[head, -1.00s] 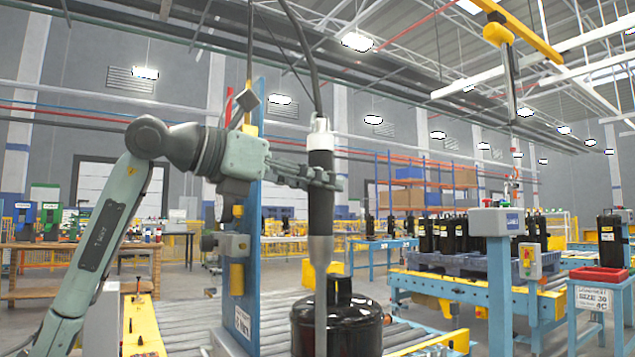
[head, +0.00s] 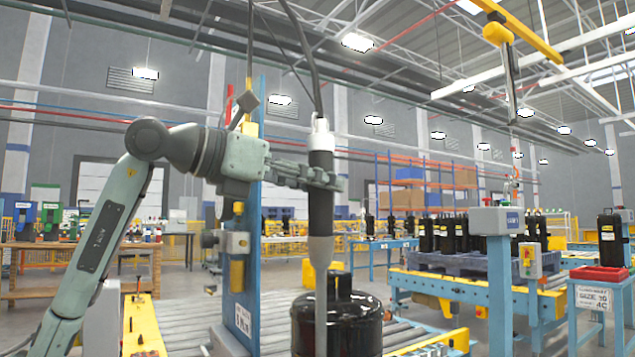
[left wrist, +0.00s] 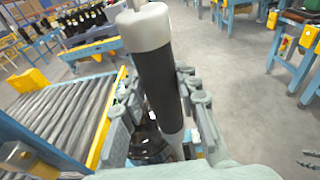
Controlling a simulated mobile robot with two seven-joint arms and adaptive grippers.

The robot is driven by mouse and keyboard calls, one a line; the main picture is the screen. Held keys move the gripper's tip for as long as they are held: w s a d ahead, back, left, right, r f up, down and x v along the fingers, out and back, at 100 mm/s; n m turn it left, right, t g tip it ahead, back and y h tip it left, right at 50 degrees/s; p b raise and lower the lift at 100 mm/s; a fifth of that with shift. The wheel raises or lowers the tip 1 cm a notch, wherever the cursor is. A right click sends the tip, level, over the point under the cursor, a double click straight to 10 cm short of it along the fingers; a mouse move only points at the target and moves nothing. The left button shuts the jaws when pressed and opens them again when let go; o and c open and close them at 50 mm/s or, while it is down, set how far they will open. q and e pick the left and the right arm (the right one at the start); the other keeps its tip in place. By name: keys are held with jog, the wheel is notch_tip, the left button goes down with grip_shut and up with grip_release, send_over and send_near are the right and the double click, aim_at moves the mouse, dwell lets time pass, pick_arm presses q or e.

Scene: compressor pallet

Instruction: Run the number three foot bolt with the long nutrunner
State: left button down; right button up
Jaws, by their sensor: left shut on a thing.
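The long nutrunner (head: 320,205) hangs upright from a cable, with a black grip, a silver top and a grey tapered lower end. My left gripper (head: 322,180) is shut around its black body; the left wrist view also shows the nutrunner (left wrist: 158,75) between the fingers. A glossy black compressor (head: 340,318) stands on the roller conveyor, below and partly behind the nutrunner's thin shaft. The shaft's lower tip runs out of the picture, and the foot bolts do not show in the head view. My right gripper is not in view.
A blue post (head: 243,240) with a yellow fitting stands just left of the nutrunner. The roller conveyor (head: 268,315) runs beneath. At right, a blue pallet (head: 445,262) carries several black compressors, beside a post with a control box (head: 530,262) and a red tray (head: 598,273).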

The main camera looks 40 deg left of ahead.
pick_arm(q)
jog(key=shift+f, duration=0.4)
jog(key=shift+r, duration=0.1)
dwell(1.2)
